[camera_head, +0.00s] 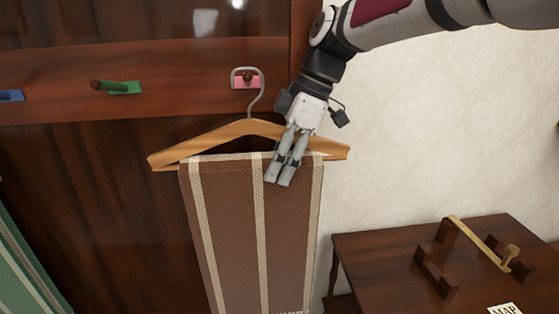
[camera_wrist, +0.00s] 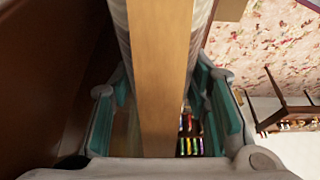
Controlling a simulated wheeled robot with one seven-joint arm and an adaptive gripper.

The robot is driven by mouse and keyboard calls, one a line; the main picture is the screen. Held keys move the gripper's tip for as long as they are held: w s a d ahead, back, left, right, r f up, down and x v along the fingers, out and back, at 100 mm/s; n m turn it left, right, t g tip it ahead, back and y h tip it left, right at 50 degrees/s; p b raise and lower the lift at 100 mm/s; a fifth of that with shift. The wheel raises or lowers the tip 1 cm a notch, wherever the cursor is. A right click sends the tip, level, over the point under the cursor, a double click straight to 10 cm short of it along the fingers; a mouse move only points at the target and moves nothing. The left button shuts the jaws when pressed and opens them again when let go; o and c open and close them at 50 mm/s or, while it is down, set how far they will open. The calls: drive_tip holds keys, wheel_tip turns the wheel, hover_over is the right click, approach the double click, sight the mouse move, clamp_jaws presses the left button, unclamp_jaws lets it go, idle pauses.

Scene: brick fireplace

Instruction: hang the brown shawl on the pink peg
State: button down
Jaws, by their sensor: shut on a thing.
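The brown shawl (camera_head: 230,220) with cream stripes hangs folded over a wooden hanger (camera_head: 205,145), in front of the dark wood panel. My gripper (camera_head: 279,176) is shut on the right half of the hanger, its fingers overlapping the shawl's top edge. In the wrist view the hanger's wooden bar (camera_wrist: 165,80) runs between the teal finger pads. The hanger's metal hook (camera_head: 262,90) curves around the end of the peg on the pink plate, the pink peg (camera_head: 241,83), as seen from the head. I cannot tell whether the hook bears on the peg or is just in front.
A green peg (camera_head: 124,88) and a blue peg (camera_head: 10,96) sit left on the same rail. A green striped cloth (camera_head: 22,265) hangs at the lower left. A dark wood table (camera_head: 385,265) at the lower right bears a wooden-handled object on a stand (camera_head: 478,240) and a MAP label (camera_head: 505,309).

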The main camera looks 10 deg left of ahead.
drive_tip(key=c, duration=0.8)
unclamp_jaws()
